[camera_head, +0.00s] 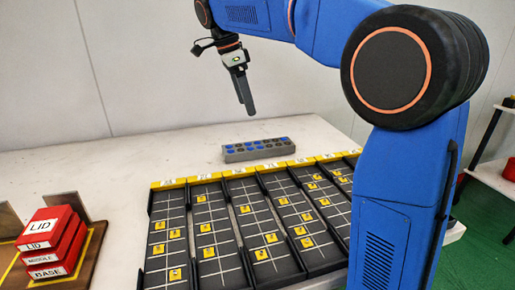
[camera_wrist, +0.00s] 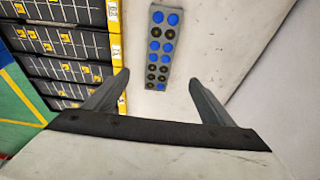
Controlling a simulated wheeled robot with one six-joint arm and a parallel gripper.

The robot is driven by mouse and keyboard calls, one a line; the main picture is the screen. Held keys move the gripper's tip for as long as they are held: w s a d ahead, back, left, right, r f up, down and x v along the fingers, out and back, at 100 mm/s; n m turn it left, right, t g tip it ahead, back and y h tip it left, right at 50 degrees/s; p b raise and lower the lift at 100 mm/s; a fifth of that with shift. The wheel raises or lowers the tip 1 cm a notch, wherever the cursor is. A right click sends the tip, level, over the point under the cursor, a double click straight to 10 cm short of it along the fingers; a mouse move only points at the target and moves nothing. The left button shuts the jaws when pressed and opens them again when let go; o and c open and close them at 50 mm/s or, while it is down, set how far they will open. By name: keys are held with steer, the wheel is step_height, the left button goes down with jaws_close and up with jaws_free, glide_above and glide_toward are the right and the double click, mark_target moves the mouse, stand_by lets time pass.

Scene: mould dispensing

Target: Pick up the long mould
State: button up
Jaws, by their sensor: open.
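The long mould (camera_head: 257,150) is a grey bar with two rows of blue and dark round cavities on its top. It lies on the white table behind the row of black trays. In the wrist view the long mould (camera_wrist: 158,50) runs away from me, its near end between the fingertips in the picture. My gripper (camera_head: 246,110) points down above the table, above and a little left of the mould in the head view. In the wrist view my gripper (camera_wrist: 158,80) has its two fingers wide apart with nothing held. The gripper is apart from the mould.
Several black gridded trays (camera_head: 208,225) with yellow-marked squares and yellow label strips (camera_head: 200,178) line the table front. Red boxes labelled LID and BASE (camera_head: 50,245) stack on a wooden stand at left. The white table (camera_head: 120,165) is clear around the mould. A wall stands behind.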

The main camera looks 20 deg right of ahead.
glide_above(258, 145)
steer(key=a, duration=0.1)
steer(key=f, duration=0.9)
steer(key=shift+a+f, duration=0.2)
steer(key=shift+f, duration=0.15)
steer(key=shift+x, duration=2.7)
steer(key=shift+a, duration=0.2)
steer(key=c, duration=1.6)
steer(key=shift+r, duration=0.1)
